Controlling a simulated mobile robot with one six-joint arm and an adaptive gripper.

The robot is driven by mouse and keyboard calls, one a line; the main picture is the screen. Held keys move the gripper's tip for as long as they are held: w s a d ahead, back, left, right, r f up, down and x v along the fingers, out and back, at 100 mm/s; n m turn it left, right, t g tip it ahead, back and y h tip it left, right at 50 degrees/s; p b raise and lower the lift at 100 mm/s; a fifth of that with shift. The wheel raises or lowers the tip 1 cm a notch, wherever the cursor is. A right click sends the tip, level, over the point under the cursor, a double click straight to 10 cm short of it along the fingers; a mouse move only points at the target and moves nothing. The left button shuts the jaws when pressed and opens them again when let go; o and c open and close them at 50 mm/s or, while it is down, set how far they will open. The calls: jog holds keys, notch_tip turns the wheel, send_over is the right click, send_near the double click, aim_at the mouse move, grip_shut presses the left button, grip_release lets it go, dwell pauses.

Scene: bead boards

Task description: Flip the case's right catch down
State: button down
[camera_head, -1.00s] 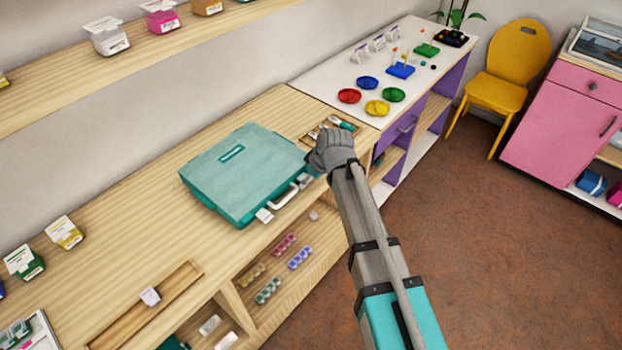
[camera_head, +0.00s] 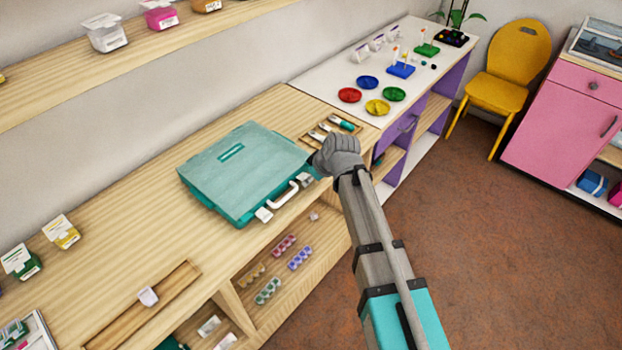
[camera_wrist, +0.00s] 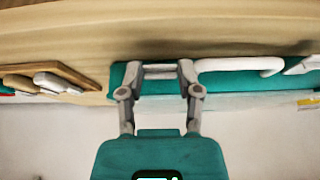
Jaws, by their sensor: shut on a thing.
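The teal case (camera_head: 240,165) lies closed on the wooden counter, its white handle (camera_head: 283,195) on the front side. The left catch (camera_head: 264,214) is a pale tab left of the handle. The right catch (camera_head: 305,180) is a grey tab at the front right, close to my gripper (camera_head: 322,168). In the wrist view, my gripper (camera_wrist: 159,72) has its fingertips on either side of the grey right catch (camera_wrist: 158,75), shut on it. The white handle (camera_wrist: 240,65) is just right of the fingers. The catch's exact angle is hard to tell.
A wooden tray (camera_head: 325,130) with several tools lies right behind my gripper; it shows at left in the wrist view (camera_wrist: 60,75). Shelves with bead strips (camera_head: 285,245) are open below the counter edge. A white table (camera_head: 420,60) with coloured dishes stands beyond.

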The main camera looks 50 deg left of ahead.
jog(key=shift+d+f+y+b, duration=0.2)
jog(key=shift+f+y+b, duration=0.35)
jog(key=shift+b, duration=0.2)
jog(key=shift+y+b, duration=0.45)
jog(key=shift+y, duration=0.1)
jog(key=shift+r, duration=0.1)
jog(key=shift+c, duration=1.4)
grip_release()
jog(key=shift+a+r+p, duration=0.15)
jog(key=shift+r+p, duration=0.05)
jog(key=shift+p, duration=0.35)
